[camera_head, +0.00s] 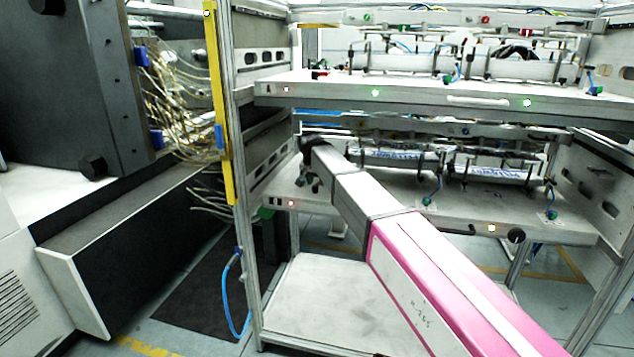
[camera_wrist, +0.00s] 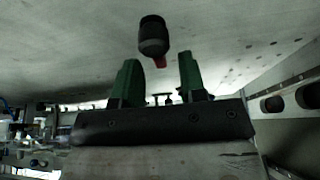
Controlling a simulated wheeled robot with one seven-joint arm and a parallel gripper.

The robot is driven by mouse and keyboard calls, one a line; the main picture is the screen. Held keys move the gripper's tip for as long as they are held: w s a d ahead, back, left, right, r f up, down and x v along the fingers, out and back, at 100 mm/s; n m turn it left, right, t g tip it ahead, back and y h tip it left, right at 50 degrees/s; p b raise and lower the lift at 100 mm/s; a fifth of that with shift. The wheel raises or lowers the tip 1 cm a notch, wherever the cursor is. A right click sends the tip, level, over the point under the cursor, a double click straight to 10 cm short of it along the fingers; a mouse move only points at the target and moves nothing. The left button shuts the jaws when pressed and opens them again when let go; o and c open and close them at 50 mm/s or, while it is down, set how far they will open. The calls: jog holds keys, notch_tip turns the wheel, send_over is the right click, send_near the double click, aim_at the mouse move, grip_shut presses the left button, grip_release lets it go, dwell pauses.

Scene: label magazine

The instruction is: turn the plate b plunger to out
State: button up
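In the wrist view the plunger shows as a black knob (camera_wrist: 153,36) with a red part at its lower end, against a pale plate surface. My gripper (camera_wrist: 157,72) has two green fingers standing apart. The knob appears just beyond the fingertips, nearer the left one; I cannot tell if it touches them. In the head view plate B (camera_head: 380,217) is the lower shelf plate, and my gripper's dark end is at its left side, mostly hidden by my arm. A small dark and red item (camera_head: 315,186) on the plate there is probably the plunger.
The upper plate A (camera_head: 420,92) lies close above my gripper. A yellow upright (camera_head: 218,110) and slotted side rails stand at the left. Another black knob (camera_head: 516,235) is on plate B's front edge. Printing heads (camera_head: 495,170) sit along the plate's rear.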

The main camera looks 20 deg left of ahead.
jog(key=shift+w+f, duration=0.15)
jog(key=shift+f, duration=0.2)
jog(key=shift+c, duration=0.3)
grip_shut()
jog(key=n, duration=0.2)
jog(key=n+y, duration=0.1)
jog(key=n, duration=0.1)
jog(key=a+n+g+y, duration=0.1)
jog(key=n, duration=0.1)
jog(key=shift+s+n, duration=0.2)
jog(key=shift+n, duration=0.2)
jog(key=n, duration=0.2)
jog(key=n+g+y, duration=0.1)
jog(key=n, duration=0.2)
jog(key=shift+s+a+n+g+y, duration=0.3)
jog(key=shift+s+n+g+y, duration=0.1)
